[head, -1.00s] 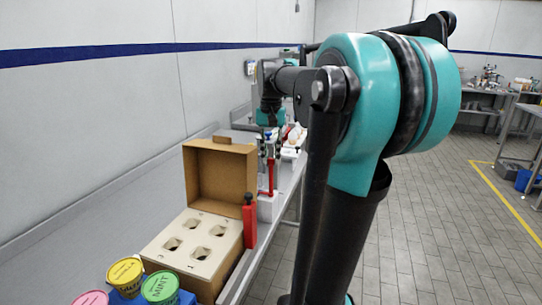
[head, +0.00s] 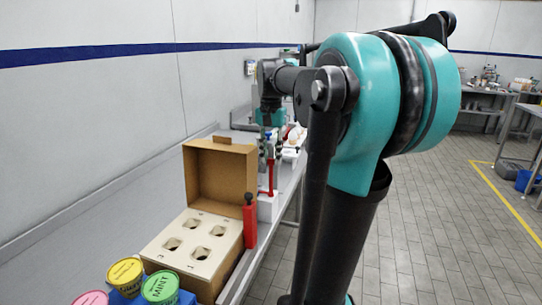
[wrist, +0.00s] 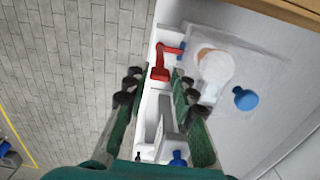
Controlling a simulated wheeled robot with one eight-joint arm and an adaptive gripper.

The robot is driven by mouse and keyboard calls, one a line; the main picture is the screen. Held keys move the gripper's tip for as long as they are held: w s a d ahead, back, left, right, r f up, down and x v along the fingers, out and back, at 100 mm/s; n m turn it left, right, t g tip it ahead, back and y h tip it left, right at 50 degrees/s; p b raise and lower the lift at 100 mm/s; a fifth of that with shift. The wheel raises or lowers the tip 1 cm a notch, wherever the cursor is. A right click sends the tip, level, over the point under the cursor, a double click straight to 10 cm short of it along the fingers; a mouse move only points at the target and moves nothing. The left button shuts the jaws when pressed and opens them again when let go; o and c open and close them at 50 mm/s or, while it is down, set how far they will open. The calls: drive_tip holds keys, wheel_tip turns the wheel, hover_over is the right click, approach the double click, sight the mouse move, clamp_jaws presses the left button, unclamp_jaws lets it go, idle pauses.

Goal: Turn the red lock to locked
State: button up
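A red lock handle (wrist: 160,66), bent in an L, sits on a white fixture (wrist: 153,103) in the wrist view. In the head view a red upright part (head: 270,176) stands on a white block beyond the open box; I take it for the same lock, but it is small there. My gripper (wrist: 156,90) is open, with one finger on each side of the white fixture in the picture.
Tubs, including a green one (head: 161,287), stand in front. A blue round object (wrist: 245,99) lies right of my gripper.

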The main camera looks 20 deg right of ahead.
drive_tip(key=shift+o, duration=1.2)
wheel_tip(320, 180, up, 12)
